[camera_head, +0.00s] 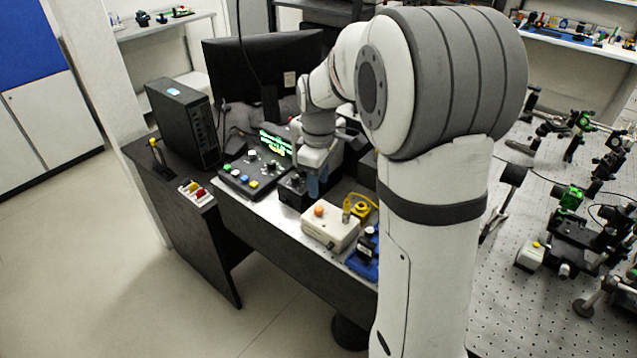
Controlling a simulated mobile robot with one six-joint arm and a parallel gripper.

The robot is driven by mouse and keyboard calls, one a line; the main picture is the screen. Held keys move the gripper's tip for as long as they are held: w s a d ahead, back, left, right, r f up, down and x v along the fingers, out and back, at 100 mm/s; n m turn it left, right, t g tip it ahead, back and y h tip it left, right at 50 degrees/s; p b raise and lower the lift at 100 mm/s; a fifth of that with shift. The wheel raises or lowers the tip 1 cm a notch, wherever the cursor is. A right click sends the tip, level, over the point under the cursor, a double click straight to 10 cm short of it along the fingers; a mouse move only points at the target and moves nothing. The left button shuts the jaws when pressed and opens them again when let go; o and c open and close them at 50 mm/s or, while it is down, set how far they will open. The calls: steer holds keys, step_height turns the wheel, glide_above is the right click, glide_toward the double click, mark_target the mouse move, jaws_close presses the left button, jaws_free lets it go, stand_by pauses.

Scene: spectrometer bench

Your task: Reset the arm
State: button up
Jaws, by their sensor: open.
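My arm rises large in the middle of the head view and bends over toward the desk at the back. My gripper (316,183) points down over the instruments, at the black box (291,190) beside the control panel. Its fingers are small here and look bluish. The jaws are open, and I see nothing held between them. I cannot tell whether the fingertips touch the black box. Part of the desk behind my arm is hidden.
A control panel (254,176), a white box with an orange knob (331,227), a monitor (240,62) and a computer tower (184,122) crowd the desk. An optical table (520,290) with several mounts stands right. The floor (120,265) at left is clear.

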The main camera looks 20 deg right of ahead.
steer(key=shift+s+r, duration=0.3)
steer(key=s+r+m+t, duration=0.1)
steer(key=s+m, duration=0.4)
steer(key=s, duration=0.5)
steer(key=s+a+r+m+t, duration=0.1)
steer(key=s+m, duration=0.4)
steer(key=s, duration=0.6)
steer(key=shift+r+t, duration=0.6)
steer(key=shift+r, duration=0.25)
